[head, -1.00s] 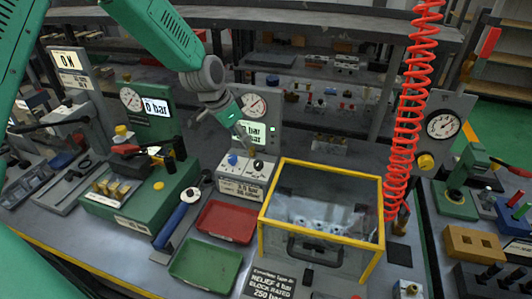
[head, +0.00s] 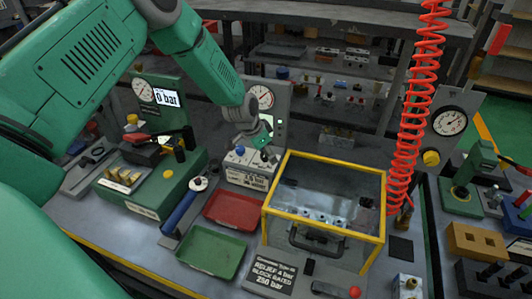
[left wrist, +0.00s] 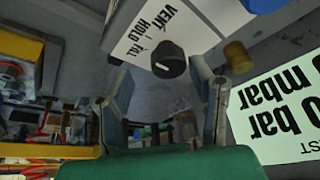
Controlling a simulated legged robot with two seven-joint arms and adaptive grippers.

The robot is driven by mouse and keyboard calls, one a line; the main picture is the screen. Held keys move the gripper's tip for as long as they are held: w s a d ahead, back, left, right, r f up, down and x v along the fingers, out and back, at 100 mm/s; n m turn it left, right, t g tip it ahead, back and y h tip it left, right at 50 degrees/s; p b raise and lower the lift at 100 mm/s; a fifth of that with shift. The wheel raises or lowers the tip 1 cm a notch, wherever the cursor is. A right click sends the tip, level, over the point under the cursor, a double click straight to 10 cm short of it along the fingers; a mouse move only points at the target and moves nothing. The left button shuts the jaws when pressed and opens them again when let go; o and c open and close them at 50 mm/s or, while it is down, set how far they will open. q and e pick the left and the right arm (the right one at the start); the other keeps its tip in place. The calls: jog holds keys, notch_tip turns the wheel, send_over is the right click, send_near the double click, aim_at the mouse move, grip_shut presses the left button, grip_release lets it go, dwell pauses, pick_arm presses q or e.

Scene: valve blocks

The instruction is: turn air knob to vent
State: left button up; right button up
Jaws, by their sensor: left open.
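The air knob (left wrist: 168,60) is a round black knob with a light pointer mark, on a white plate (left wrist: 150,28) lettered VENT, HOLD and a third word partly cut off. My left gripper (left wrist: 162,72) is open, its two fingers on either side of the knob in the left wrist view. I cannot tell whether they touch it. In the head view my left gripper (head: 266,152) is above the small white-labelled control box (head: 246,178) and largely covers the knob. My right gripper is not in view.
A blue knob (head: 240,150) is left of the gripper on the box. A brass knob (left wrist: 238,57) lies close to one finger. A yellow-framed clear box (head: 325,210) stands just to the right. Red (head: 231,211) and green (head: 214,254) trays lie in front. A red coiled hose (head: 418,100) hangs at right.

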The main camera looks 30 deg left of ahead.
pick_arm(q)
jog(key=shift+d+f, duration=0.1)
jog(key=shift+f, duration=0.05)
jog(key=shift+a, duration=0.3)
jog(key=shift+a+f, duration=0.2)
jog(key=shift+a, duration=0.15)
jog(key=c, duration=0.3)
jog(key=shift+a, duration=0.5)
grip_shut()
jog(key=shift+w+d, duration=0.1)
jog(key=shift+d, duration=0.4)
jog(key=shift+d+r+b, duration=0.1)
jog(key=shift+b, duration=0.2)
jog(key=shift+w+a+m+h+b, duration=0.1)
jog(key=shift+a+m+h+b, duration=0.3)
jog(key=shift+m+b, duration=0.65)
jog(key=m+g+h+b, duration=0.1)
jog(key=m+b, duration=0.3)
jog(key=shift+d, duration=0.15)
jog(key=shift+w+m+g+h+b, duration=0.1)
jog(key=shift+m+g+h+b, duration=0.3)
jog(key=shift+m+b, duration=0.75)
jog(key=shift+r+m+g, duration=0.1)
jog(key=shift+m+g, duration=0.2)
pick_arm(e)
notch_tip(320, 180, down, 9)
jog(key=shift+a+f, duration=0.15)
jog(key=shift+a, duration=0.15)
